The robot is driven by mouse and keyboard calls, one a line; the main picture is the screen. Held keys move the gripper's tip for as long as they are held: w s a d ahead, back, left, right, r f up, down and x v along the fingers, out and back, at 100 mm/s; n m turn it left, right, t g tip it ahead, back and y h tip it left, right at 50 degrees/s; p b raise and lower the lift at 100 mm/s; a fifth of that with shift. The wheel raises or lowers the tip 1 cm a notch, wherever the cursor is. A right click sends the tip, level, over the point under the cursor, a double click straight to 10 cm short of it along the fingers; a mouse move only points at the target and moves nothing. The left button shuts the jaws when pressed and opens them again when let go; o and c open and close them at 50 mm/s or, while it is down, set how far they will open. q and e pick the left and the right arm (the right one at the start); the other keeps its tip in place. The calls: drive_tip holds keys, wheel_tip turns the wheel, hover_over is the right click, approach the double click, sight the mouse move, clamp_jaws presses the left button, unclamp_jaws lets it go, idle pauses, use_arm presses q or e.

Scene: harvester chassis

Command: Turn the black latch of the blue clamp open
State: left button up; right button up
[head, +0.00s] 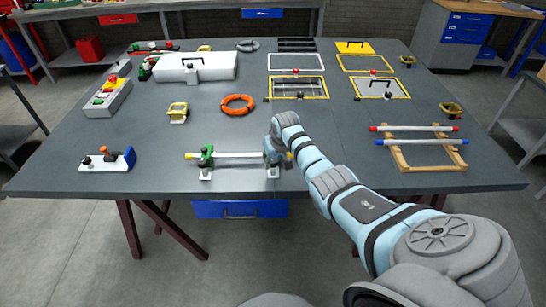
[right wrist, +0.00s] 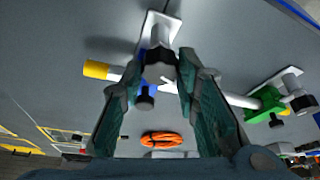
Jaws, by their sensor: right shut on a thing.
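The blue clamp (right wrist: 160,36) stands on a white foot in the right wrist view and grips a pale rod (right wrist: 240,99) with a yellow end. In the head view my right gripper (head: 273,146) covers most of this clamp, at the right end of the rod (head: 238,155). In the right wrist view the two fingers of my right gripper (right wrist: 163,68) are closed around the clamp's black latch (right wrist: 157,56), though the fingers hide part of the contact. The green clamp (head: 207,156) holds the rod's left part. My left gripper is out of view.
An orange ring (head: 237,104) lies behind the rod. A white block with a blue plate (head: 107,160) stands at left. A wooden rack (head: 430,158) with red and blue rods is at right. Framed panels (head: 299,88) lie farther back. The tabletop left of the rod has free room.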

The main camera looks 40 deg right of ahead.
drive_tip(key=shift+d+n+y, duration=0.1)
drive_tip(key=shift+n+y, duration=0.4)
drive_tip(key=shift+n, duration=0.7)
drive_tip(key=shift+n+y+b, duration=0.5)
drive_tip(key=shift+n+b, duration=0.2)
drive_tip(key=shift+n, duration=0.6)
drive_tip(key=o, duration=1.2)
drive_tip(key=shift+c, duration=0.2)
drive_tip(key=v, duration=1.2)
drive_tip(key=shift+d, duration=0.1)
